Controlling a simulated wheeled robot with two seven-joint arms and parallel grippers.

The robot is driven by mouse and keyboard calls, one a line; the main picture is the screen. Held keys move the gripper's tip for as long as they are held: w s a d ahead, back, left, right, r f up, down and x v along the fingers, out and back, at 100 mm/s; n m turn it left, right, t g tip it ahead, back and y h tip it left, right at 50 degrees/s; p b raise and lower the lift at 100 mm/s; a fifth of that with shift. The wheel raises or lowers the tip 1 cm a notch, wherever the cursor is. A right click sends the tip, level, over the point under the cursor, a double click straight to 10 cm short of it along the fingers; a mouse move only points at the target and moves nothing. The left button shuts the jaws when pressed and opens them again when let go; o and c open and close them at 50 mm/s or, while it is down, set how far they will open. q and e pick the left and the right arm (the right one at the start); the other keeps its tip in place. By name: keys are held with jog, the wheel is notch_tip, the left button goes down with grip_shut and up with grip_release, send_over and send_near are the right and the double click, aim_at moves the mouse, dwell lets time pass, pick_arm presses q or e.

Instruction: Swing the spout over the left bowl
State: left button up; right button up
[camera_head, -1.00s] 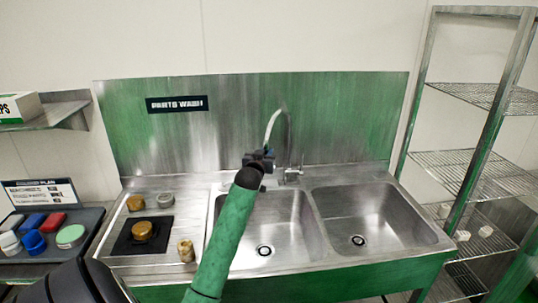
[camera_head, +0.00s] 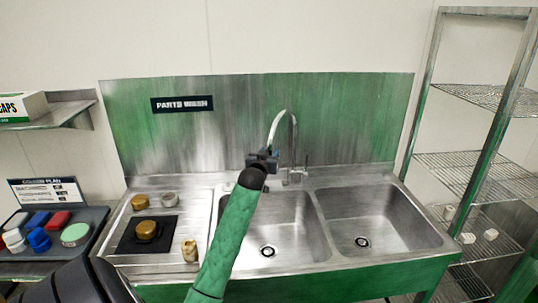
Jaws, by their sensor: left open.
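The curved metal spout (camera_head: 283,116) rises at the back of the double sink, in front of the splashback. Its free end comes down on the left side, behind my left gripper. The left bowl (camera_head: 285,222) is partly covered by my green arm; its drain shows. The right bowl (camera_head: 375,215) is empty. My left gripper (camera_head: 263,155) is open at the spout's lower end, over the back of the left bowl. I cannot tell whether it touches the spout. My right gripper is not in view.
A drainboard (camera_head: 203,222) left of the bowls holds several brass and grey parts. A dark tray (camera_head: 85,243) with coloured caps is at far left. A wire shelf rack (camera_head: 470,165) stands at right. A small tap lever (camera_head: 306,162) sits beside the spout's base.

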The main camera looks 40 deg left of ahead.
pick_arm(q)
jog(key=shift+s+d+f, duration=0.1)
jog(key=shift+s+d, duration=0.05)
jog(key=shift+s, duration=0.15)
jog(key=b+v, duration=0.3)
jog(key=v, duration=0.4)
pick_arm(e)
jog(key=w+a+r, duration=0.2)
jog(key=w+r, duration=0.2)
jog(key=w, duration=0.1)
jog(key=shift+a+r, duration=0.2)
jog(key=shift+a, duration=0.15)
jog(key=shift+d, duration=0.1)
